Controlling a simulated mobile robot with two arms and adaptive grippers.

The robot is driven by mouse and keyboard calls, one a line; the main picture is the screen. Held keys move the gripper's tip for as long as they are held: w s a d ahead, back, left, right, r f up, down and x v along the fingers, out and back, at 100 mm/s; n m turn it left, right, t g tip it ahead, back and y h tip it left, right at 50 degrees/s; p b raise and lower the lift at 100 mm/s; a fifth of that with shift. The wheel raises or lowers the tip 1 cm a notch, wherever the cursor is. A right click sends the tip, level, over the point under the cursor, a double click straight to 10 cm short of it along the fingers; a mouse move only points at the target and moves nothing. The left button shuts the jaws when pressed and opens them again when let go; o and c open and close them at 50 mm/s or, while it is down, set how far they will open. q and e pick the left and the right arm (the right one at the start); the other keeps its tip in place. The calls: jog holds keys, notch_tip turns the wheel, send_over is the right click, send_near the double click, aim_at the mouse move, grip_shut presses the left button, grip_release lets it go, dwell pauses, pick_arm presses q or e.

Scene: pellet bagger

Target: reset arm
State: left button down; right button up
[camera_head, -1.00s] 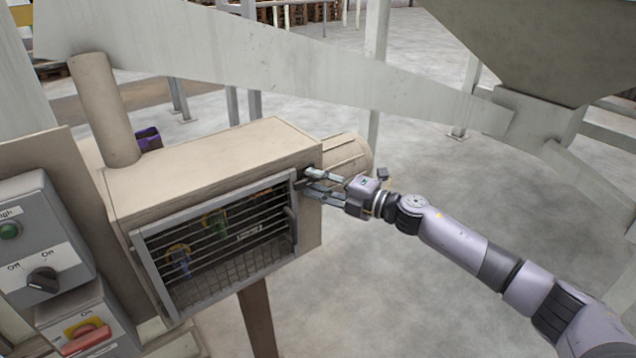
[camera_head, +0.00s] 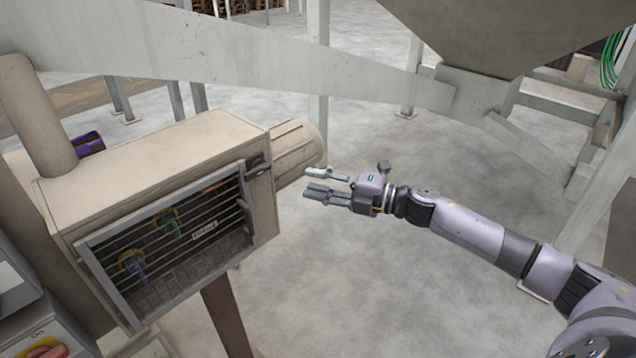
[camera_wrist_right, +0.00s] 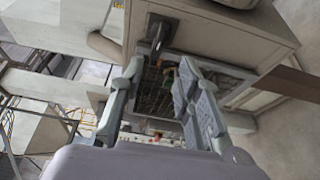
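My right gripper (camera_head: 316,183) is open and empty in the head view, out over the floor to the right of the beige machine box (camera_head: 150,160). Its fingers point left toward the box, with a clear gap between them and the box's side. In the right wrist view the two open fingers (camera_wrist_right: 150,100) frame the box's barred guard (camera_wrist_right: 152,85), with nothing between them. A dark latch or handle (camera_head: 257,165) sits at the guard's upper right corner. My left gripper is not in view.
The barred guard covers the box front, with coloured valves (camera_head: 132,264) behind it. A beige motor (camera_head: 296,150) juts from the box's side. A large hopper (camera_head: 500,35) and grey beams (camera_head: 240,60) stand behind. The floor below my right arm is clear.

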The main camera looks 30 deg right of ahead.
dwell(0.4)
